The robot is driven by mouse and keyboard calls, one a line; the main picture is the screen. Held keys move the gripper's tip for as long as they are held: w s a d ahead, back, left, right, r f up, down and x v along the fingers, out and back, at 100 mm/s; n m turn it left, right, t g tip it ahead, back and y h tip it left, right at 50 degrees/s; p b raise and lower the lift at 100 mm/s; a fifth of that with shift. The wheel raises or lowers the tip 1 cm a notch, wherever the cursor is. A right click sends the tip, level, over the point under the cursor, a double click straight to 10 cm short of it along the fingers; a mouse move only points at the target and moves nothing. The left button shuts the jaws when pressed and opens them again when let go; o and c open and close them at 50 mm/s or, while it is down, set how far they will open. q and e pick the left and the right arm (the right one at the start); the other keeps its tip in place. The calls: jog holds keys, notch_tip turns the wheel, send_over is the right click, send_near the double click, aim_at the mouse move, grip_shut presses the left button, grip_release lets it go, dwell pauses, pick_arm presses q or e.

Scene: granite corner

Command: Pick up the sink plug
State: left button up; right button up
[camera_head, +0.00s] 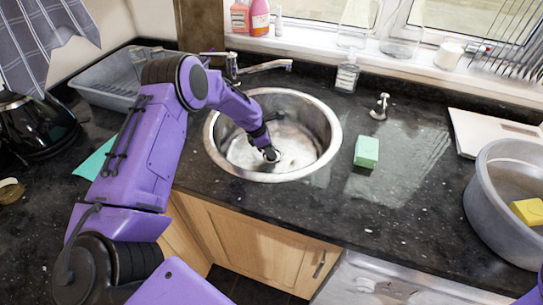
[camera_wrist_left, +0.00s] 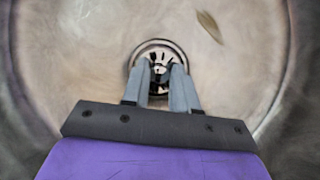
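My left gripper (camera_head: 271,155) reaches down into the round steel sink (camera_head: 318,152), close above its bottom. In the left wrist view its two grey fingers (camera_wrist_left: 161,68) are apart and point at the slotted round metal piece in the drain (camera_wrist_left: 158,50). This piece looks like the sink plug or a strainer; I cannot tell which. The fingertips overlap it in the picture, and I cannot tell whether they touch it. In the head view the gripper mostly hides the drain. My right gripper is not in view.
A brown leaf-like scrap (camera_wrist_left: 210,26) lies on the sink bottom. The tap (camera_head: 262,67) stands behind the sink. A green sponge (camera_head: 366,151) and a small metal fitting (camera_head: 380,106) are right of it. A grey basin (camera_head: 483,205) stands at the far right. The counter between is clear.

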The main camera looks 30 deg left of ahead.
pick_arm(q)
grip_shut()
jog(key=shift+r, duration=0.1)
jog(key=shift+r, duration=0.3)
jog(key=r, duration=0.2)
jog(key=r+b, duration=0.1)
jog(key=shift+s+d+r, duration=0.15)
jog(key=shift+s+d, duration=0.05)
jog(key=shift+s, duration=0.05)
jog(key=s+d+r+b, duration=0.1)
jog(key=s+d+r, duration=0.5)
jog(key=s+r, duration=0.3)
jog(key=s, duration=0.2)
jog(key=shift+s+d, duration=0.2)
jog(key=shift+s, duration=0.2)
